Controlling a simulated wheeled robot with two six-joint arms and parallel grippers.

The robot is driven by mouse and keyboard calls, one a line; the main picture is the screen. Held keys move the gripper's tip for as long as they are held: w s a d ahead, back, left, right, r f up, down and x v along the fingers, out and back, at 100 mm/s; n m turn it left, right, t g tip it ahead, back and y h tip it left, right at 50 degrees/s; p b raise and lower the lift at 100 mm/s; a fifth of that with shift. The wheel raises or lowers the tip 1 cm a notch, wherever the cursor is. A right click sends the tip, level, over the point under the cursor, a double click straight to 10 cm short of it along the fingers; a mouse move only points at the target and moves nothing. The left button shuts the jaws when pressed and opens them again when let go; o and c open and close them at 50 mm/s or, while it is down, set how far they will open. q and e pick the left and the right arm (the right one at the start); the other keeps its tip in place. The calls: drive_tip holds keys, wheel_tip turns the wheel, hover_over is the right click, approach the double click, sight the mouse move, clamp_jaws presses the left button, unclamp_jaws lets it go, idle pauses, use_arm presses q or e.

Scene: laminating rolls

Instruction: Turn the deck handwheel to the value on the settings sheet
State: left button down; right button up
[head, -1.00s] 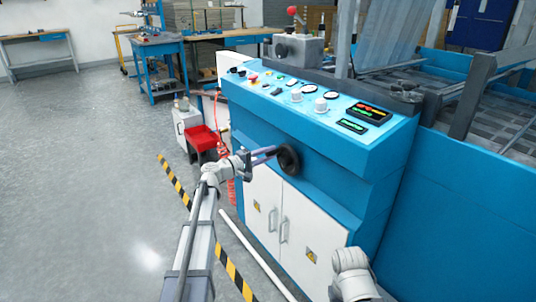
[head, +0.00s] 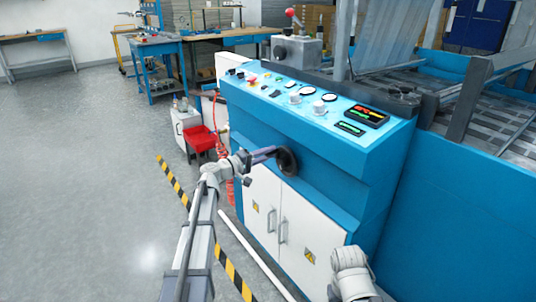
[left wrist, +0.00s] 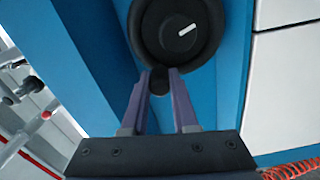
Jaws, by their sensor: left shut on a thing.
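The deck handwheel (head: 288,162) is a black disc on the blue front of the machine, above the white cabinet doors. In the left wrist view the handwheel (left wrist: 199,50) shows a white pointer line on its hub, tilted up to the right. A small black handle knob (left wrist: 160,80) stands at its lower rim. My left gripper (head: 274,154) reaches it from the left; in the left wrist view its purple fingers (left wrist: 161,88) are shut on the knob. No settings sheet can be made out. My right gripper is out of view.
The control panel (head: 300,103) above has dials, buttons and lit displays (head: 366,115), too small to read. A red bin (head: 201,139) and coiled orange hose (head: 221,150) are left of the machine. Striped floor tape (head: 174,183) runs beside it. The floor at left is clear.

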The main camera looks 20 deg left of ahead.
use_arm(q)
drive_tip(key=c, duration=0.7)
unclamp_jaws()
drive_tip(key=shift+v, duration=3.95)
drive_tip(key=s+d+f+m+g+y, duration=0.1)
drive_tip(key=s+d+f+m+g, duration=0.3)
drive_tip(key=d, duration=0.4)
drive_tip(key=s+d+f+m+g+y, duration=0.1)
drive_tip(key=s+d+f+g, duration=0.2)
drive_tip(key=s+d+f, duration=0.5)
drive_tip(key=s+d+f+m+g+y, duration=0.1)
drive_tip(key=s+d+f+m+g, duration=0.25)
drive_tip(key=d, duration=0.55)
drive_tip(key=s+f+m+g+y, duration=0.2)
drive_tip(key=s+f+y, duration=0.15)
drive_tip(key=s, duration=0.45)
drive_tip(key=s+f+m+g+y, duration=0.25)
drive_tip(key=s+y, duration=0.25)
drive_tip(key=s, duration=0.3)
drive_tip(key=shift+n+t+y, duration=0.3)
drive_tip(key=shift+y, duration=0.05)
drive_tip(key=r+p, duration=2.2)
drive_tip(key=p, duration=0.1)
drive_tip(key=r+p, duration=1.1)
drive_tip(key=r, duration=0.1)
drive_tip(key=shift+s+a+r+p, duration=0.1)
drive_tip(key=shift+s+a+p, duration=0.1)
drive_tip(key=shift+s+p, duration=0.1)
